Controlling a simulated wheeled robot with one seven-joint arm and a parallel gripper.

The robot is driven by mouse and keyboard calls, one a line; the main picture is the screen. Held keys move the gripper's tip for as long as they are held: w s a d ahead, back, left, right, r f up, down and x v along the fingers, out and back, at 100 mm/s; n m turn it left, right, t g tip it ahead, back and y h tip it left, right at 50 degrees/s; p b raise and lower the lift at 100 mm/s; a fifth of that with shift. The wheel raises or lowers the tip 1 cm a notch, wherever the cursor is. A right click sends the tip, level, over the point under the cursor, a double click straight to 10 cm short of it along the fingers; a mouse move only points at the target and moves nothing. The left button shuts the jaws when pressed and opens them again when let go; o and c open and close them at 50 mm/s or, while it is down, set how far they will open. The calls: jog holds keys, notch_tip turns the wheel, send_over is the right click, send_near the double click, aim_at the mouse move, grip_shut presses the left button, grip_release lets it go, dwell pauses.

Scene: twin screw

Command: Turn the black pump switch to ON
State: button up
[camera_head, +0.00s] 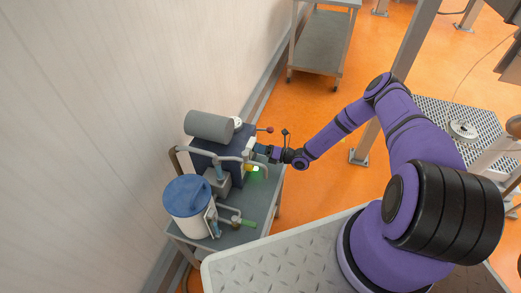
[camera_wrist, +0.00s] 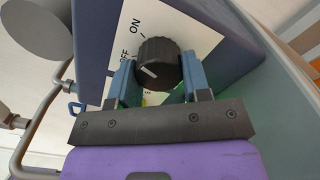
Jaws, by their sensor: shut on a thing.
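The black pump switch (camera_wrist: 158,62) is a ribbed round knob on a white label plate, seen in the wrist view. A short white line shows on the lower left of its face. The word ON stands above and left of it; OFF is at its left, partly behind a finger. My gripper (camera_wrist: 157,76) is shut on the knob, one blue finger on each side. In the head view my gripper (camera_head: 262,150) is at the right side of the pump unit (camera_head: 208,162), and the knob is hidden there.
The pump unit stands on a grey cart (camera_head: 248,232) beside the wall, with a blue-lidded white tank (camera_head: 188,208) and pipes close by. A lever with a red knob (camera_head: 268,129) is near my gripper.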

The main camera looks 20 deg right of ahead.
jog(key=shift+m, duration=0.9)
jog(key=o, duration=0.9)
jog(key=v, duration=1)
jog(key=shift+s+d, duration=0.2)
jog(key=shift+d, duration=0.15)
